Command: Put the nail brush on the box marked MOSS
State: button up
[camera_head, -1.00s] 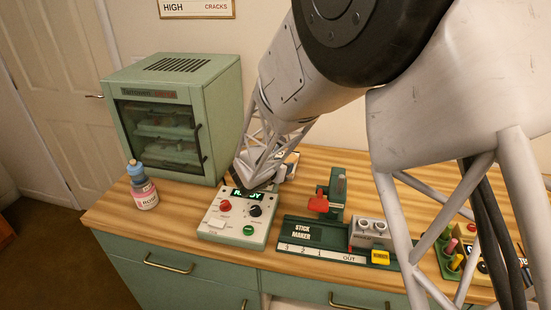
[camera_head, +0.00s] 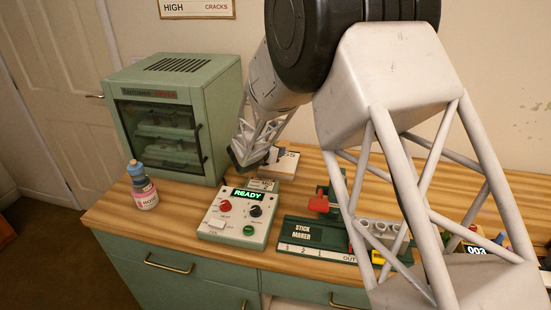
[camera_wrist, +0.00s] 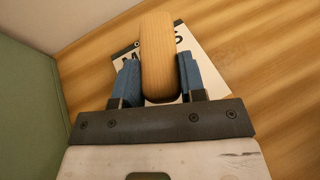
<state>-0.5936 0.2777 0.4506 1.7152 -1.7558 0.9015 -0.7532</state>
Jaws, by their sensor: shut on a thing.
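The nail brush (camera_wrist: 160,55), a rounded wooden body, is between the blue fingers of my gripper (camera_wrist: 160,80) in the wrist view. My gripper is shut on it. Beyond the brush lies a white box (camera_wrist: 207,68) with black lettering, partly covered by the brush; an M and an S show. In the head view the white box (camera_head: 284,164) lies at the back of the table, right of the green cabinet, with "SS" readable. My gripper (camera_head: 240,160) is just left of it there, and the brush is hidden by the arm. I cannot tell the height of the brush above the box.
A green cabinet (camera_head: 175,75) stands close left of my gripper. A control panel reading READY (camera_head: 240,218) is in front. The stick maker (camera_head: 310,232) stands to the right. A small bottle (camera_head: 142,188) is at the left edge.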

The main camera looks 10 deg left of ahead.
dwell(0.3)
jog(key=shift+f, duration=1.75)
jog(key=shift+f, duration=0.1)
jog(key=o, duration=0.9)
jog(key=v, duration=1.2)
jog(key=shift+d+r, duration=0.1)
jog(key=shift+r, duration=0.1)
